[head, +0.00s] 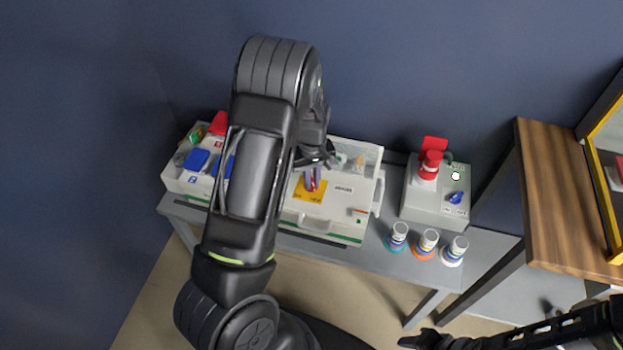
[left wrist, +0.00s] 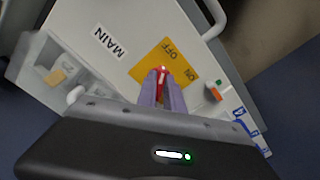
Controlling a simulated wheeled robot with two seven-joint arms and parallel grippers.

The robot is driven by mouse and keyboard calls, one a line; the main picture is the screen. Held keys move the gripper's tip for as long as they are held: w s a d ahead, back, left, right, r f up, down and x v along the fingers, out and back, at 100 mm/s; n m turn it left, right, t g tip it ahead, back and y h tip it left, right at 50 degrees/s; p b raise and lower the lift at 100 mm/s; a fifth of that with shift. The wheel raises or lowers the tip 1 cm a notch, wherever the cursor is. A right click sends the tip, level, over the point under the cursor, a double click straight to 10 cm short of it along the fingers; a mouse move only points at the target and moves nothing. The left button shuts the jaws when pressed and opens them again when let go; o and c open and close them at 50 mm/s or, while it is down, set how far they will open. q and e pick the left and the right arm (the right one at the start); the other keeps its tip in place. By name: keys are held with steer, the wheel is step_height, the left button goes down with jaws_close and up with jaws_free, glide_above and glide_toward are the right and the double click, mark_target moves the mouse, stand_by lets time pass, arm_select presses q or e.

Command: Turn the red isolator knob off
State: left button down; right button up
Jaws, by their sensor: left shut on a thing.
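The red isolator knob (left wrist: 161,72) sits on a yellow plate (left wrist: 165,60) marked OFF and ON, on a white panel labelled MAIN (left wrist: 109,43). My left gripper (left wrist: 162,80) is shut on the knob, its purple fingers on either side of it. In the head view the left gripper (head: 312,180) reaches down to the yellow plate (head: 312,198), and the knob is mostly hidden between the fingers. My left arm covers part of the white box (head: 325,230). My right gripper (head: 428,341) shows at the lower edge, apart from everything; its jaws are unclear.
Blue sockets (head: 197,159) are at the box's left part. A grey box (head: 434,205) with a red plug (head: 430,165) and a blue knob (head: 456,197) stands to the right. Several bottles (head: 427,243) stand at the bench's front edge. A wooden table (head: 560,200) is at the right.

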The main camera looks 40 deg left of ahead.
arm_select(q)
steer(key=shift+n, duration=0.9)
steer(key=c, duration=1.5)
jaws_free()
steer(key=shift+o, duration=0.2)
steer(key=shift+r, duration=0.1)
step_height(320, 180, up, 8)
steer(key=shift+f, duration=0.2)
